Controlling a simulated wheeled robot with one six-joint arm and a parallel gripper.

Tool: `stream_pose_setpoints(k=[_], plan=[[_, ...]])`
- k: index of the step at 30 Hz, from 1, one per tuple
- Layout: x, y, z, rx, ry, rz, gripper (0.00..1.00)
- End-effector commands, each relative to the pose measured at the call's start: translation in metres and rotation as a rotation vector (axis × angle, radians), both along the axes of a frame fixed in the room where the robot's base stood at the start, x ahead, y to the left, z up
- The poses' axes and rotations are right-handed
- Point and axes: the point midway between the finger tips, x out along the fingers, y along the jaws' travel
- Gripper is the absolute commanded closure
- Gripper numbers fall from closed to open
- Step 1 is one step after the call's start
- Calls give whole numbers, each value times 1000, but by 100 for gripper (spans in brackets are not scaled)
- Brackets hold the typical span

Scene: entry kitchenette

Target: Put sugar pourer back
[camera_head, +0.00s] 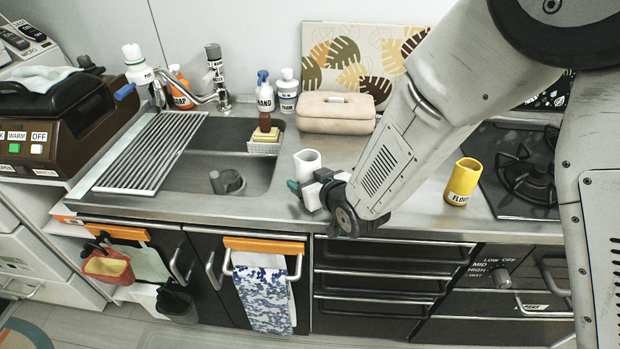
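A white pourer (307,161) with an open top is on the steel counter just right of the sink; any label on it is hidden, so I cannot read whether it is the sugar. My gripper (305,192) is at its lower part, with a dark green fingertip showing at its left and the gripper body at its right. I cannot tell whether the fingers press on it or whether its base touches the counter. A yellow pourer (462,181) marked as flour stands upright to the right, close to the stove.
The sink (228,166) with a drain rack (152,152) is at the left. A beige case (336,113) lies behind the white pourer, before a leaf-patterned board (345,52). Soap bottles (265,96) stand behind the sink. The stove (525,177) is at the right. My arm hides part of the counter.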

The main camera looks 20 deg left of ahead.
Motion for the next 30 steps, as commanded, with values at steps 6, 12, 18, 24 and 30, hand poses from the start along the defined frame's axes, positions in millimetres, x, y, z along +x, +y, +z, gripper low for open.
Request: stream_pose_setpoints(k=[6,12,18,24,30], plan=[[0,0,0,0,0,0,25],[-6,-7,5,1,-1,0,25],[-26,-33,17,0,0,-1,25],[-42,-52,27,1,-1,0,25],[-46,-57,29,0,0,0,25]])
